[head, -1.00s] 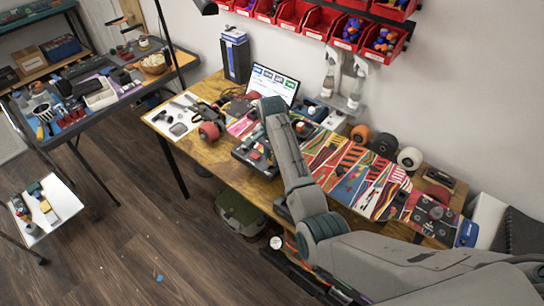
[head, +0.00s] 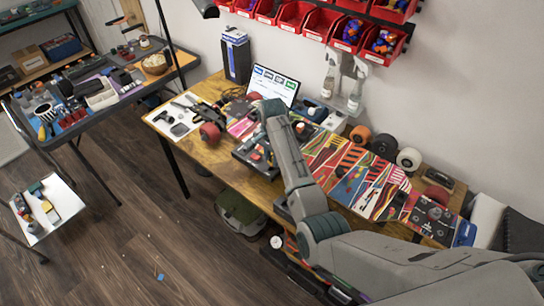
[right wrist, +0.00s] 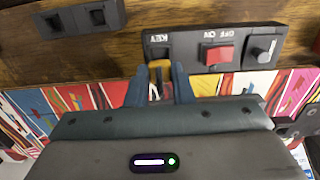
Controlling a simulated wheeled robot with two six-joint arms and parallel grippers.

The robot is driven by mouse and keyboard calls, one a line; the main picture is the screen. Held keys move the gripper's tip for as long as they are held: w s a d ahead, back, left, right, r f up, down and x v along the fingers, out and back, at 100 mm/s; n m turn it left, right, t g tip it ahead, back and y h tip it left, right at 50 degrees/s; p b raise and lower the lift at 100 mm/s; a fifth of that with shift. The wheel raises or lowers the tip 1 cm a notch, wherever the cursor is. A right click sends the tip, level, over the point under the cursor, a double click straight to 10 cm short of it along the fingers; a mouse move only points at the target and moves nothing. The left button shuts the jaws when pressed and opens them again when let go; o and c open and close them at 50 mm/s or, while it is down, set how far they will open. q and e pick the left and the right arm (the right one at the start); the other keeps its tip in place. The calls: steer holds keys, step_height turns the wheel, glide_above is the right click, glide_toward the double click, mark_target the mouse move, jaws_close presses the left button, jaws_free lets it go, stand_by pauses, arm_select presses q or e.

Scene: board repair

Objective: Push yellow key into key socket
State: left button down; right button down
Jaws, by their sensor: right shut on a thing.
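The black control panel (right wrist: 215,47) lies on the wooden table in the right wrist view, its lettering upside down. My right gripper (right wrist: 160,76) is shut on the yellow key (right wrist: 159,66), with one dark blue finger on each side. The key's end is at the panel's edge by the KEY label. The key socket is mostly hidden behind the key, and I cannot tell how deep the key sits. In the head view my right arm reaches over the table and hides most of the panel. My left gripper is not in view.
A red switch (right wrist: 217,54) and a grey knob (right wrist: 264,50) sit beside the key on the panel. A black double-socket block (right wrist: 82,18) lies nearby. Colourful skateboard decks (head: 352,178) cover the table's right part. A tablet (head: 274,85) stands behind the arm.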

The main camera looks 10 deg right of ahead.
steer(key=shift+f, duration=0.6)
steer(key=shift+p, duration=0.45)
stand_by(0.4)
steer(key=shift+f, duration=0.4)
stand_by(0.8)
steer(key=shift+f+p, duration=0.1)
steer(key=shift+p, duration=0.35)
steer(key=shift+f, duration=0.55)
stand_by(1.0)
steer(key=c, duration=0.9)
jaws_free()
steer(key=shift+r, duration=0.2)
